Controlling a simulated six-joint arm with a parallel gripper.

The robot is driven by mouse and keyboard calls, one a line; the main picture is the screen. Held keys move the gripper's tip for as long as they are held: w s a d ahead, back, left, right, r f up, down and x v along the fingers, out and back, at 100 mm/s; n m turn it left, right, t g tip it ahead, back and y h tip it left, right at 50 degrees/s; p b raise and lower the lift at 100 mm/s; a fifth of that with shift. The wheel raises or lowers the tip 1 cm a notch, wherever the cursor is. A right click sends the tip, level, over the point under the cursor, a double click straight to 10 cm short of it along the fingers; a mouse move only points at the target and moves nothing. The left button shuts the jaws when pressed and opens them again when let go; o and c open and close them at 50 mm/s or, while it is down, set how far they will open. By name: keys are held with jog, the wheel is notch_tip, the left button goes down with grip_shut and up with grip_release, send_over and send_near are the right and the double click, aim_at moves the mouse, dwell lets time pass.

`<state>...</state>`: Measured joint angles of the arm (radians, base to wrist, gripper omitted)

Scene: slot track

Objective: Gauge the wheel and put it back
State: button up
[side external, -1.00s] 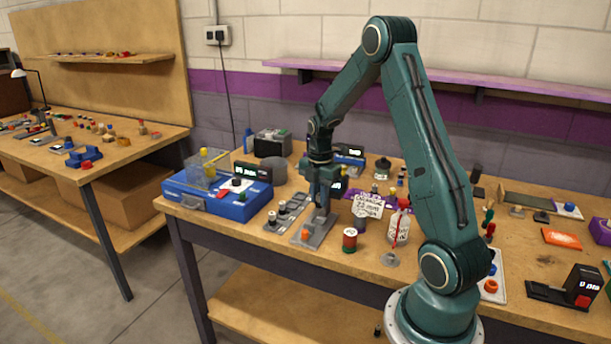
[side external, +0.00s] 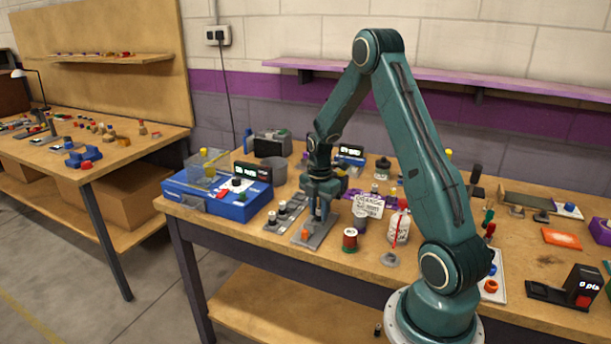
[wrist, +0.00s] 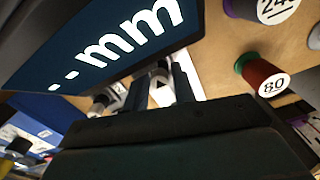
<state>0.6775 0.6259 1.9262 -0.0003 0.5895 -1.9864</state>
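In the wrist view the two dark fingers of my gripper (wrist: 160,92) stand apart. A white patch with a black triangle and a small grey round part (wrist: 160,71) show between or beyond them; I cannot tell whether that part is a wheel. Left of the plate is a grey slot track (side external: 271,226) with several small dark and pale round pieces. A dark display (wrist: 105,45) close to the wrist camera shows dashes and "mm".
A red-and-green spool (side external: 350,240) marked 80 stands right of the plate; a grey cylinder (side external: 360,222) with a card is behind it. A spray-like bottle (side external: 398,230) stands further right. A blue case (side external: 205,200) lies left of the track.

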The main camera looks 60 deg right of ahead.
aim_at(318, 209)
jog(key=shift+o, duration=1.1)
notch_tip(318, 209, up, 12)
jog(key=shift+r, duration=0.15)
jog(key=shift+a, duration=0.1)
